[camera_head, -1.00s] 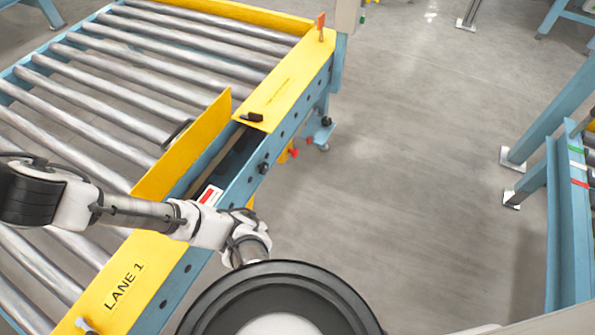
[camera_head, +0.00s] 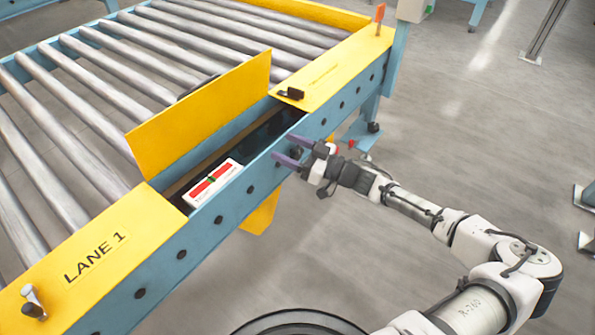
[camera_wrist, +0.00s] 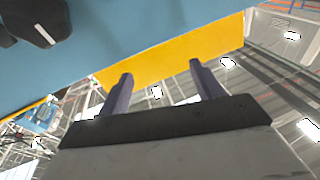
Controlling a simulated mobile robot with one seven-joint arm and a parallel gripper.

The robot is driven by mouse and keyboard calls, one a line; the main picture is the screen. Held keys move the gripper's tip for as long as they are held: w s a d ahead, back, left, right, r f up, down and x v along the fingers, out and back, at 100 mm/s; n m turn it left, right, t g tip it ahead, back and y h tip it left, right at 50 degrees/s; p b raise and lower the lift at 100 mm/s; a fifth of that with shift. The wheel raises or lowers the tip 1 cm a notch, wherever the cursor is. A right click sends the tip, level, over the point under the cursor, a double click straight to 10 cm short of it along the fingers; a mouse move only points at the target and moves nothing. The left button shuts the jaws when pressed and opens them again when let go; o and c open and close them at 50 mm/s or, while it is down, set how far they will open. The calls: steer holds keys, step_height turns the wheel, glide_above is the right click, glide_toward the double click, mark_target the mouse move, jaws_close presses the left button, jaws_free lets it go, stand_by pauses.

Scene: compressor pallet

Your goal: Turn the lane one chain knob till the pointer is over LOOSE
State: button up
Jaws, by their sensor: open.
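The black chain knob (camera_wrist: 38,22) shows at the upper left of the wrist view, with a white line on it, on the blue beam's side. In the head view a dark knob (camera_head: 296,153) on that beam is partly hidden by my gripper. My gripper (camera_head: 285,149) is open, with its two purple fingers pointing at the beam side near the knob. In the wrist view the space between the fingers (camera_wrist: 160,82) is empty, and the knob is left of and beyond them. A white indicator plate (camera_head: 213,183) with red bands and a green mark sits in the beam's trough; its lettering is unreadable.
A yellow flap (camera_head: 200,112) stands raised over the trough. The yellow LANE 1 plate (camera_head: 125,255) has a small metal peg at its near end. A black latch (camera_head: 291,94) lies on the far yellow plate. Rollers fill the left.

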mark_target(300, 154)
steer(key=s+d+f+m+t+h+b, duration=0.1)
steer(key=d+f+m+h, duration=0.1)
steer(key=d+f, duration=0.4)
steer(key=s+d+f+m+t+h+b, duration=0.1)
steer(key=d+f+m+t, duration=0.15)
steer(key=d, duration=0.65)
steer(key=shift+n+g, duration=0.25)
steer(key=shift+g, duration=0.2)
steer(key=b+x, duration=0.1)
steer(key=x, duration=0.3)
steer(key=b+x, duration=0.1)
steer(key=x, duration=0.4)
steer(key=f+x, duration=0.1)
steer(key=x, duration=0.3)
steer(key=shift+w+a+b, duration=0.25)
steer(key=shift+a+b, duration=0.05)
steer(key=shift+b, duration=0.1)
steer(key=shift+r, duration=0.1)
steer(key=c, duration=1)
